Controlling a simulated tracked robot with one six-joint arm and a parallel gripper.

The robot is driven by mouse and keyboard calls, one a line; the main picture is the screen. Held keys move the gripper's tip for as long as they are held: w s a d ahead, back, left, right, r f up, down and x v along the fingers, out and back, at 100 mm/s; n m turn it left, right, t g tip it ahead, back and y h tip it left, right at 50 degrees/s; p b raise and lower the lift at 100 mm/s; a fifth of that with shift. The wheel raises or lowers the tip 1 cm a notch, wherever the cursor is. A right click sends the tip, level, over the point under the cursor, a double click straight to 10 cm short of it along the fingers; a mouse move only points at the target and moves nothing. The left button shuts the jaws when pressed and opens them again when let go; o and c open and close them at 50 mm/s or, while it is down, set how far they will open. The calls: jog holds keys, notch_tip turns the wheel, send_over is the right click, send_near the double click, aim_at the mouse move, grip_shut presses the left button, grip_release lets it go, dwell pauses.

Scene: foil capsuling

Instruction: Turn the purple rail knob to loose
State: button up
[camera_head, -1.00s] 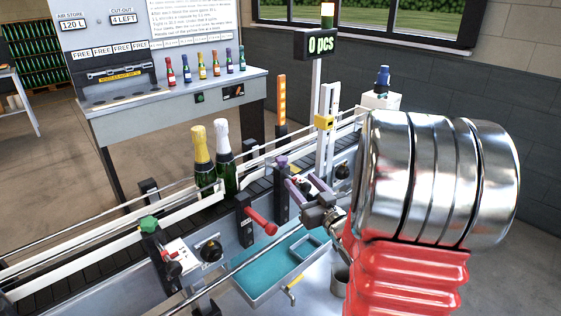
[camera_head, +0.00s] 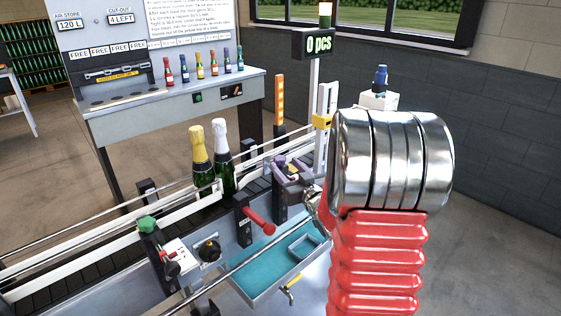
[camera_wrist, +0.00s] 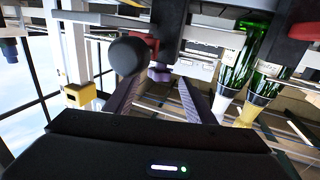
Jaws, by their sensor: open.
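The purple rail knob (camera_head: 280,161) sits on top of a dark post at the conveyor's near rail. It also shows in the wrist view (camera_wrist: 160,74), between the tips of my fingers and apparently just beyond them. My gripper (camera_head: 293,169) is at the knob in the head view, its purple fingers partly overlapping it. In the wrist view my gripper (camera_wrist: 158,88) has its two fingers spread apart with nothing clasped. I cannot tell whether either finger touches the knob. The knob's pointer and any loose marking are not readable.
A black ball knob (camera_wrist: 127,55) is close to my left finger in the wrist view. A red handle (camera_head: 261,222), a green knob (camera_head: 147,224) and two foil-topped bottles (camera_head: 212,160) stand along the rail. A teal tray (camera_head: 262,274) lies below.

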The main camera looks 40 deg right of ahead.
aim_at(283, 162)
jog(key=shift+w+d, duration=0.2)
jog(key=shift+w, duration=0.95)
jog(key=shift+w+d, duration=0.15)
jog(key=shift+w, duration=1)
jog(key=shift+c, duration=0.5)
jog(key=c, duration=0.9)
